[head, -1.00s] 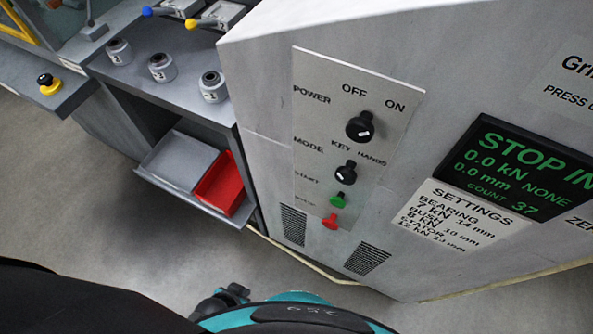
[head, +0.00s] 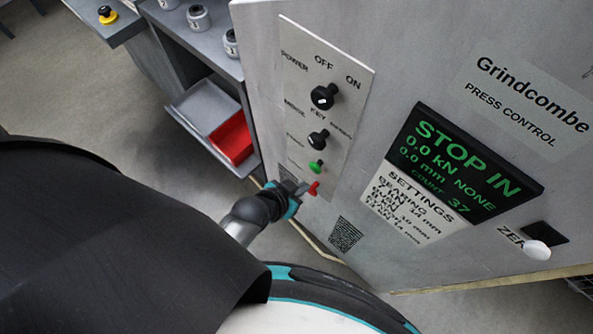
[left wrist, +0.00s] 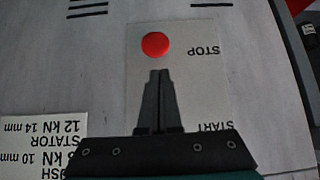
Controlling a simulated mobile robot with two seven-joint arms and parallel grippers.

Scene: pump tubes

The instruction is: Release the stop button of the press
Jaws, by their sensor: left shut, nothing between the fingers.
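The red stop button (head: 313,188) sits at the bottom of the control plate on the press cabinet, below the green start button (head: 316,167). In the left wrist view the red button (left wrist: 156,44) is round, beside the word STOP. My left gripper (head: 303,187) is at the panel close to the red button; its fingers (left wrist: 158,73) are together and empty, with the tips just short of the button in that picture. I cannot tell whether they touch it. The display (head: 462,165) reads STOP IN, 0.0 kN. My right gripper is not in view.
Above are the power knob (head: 324,97) and mode knob (head: 318,140).

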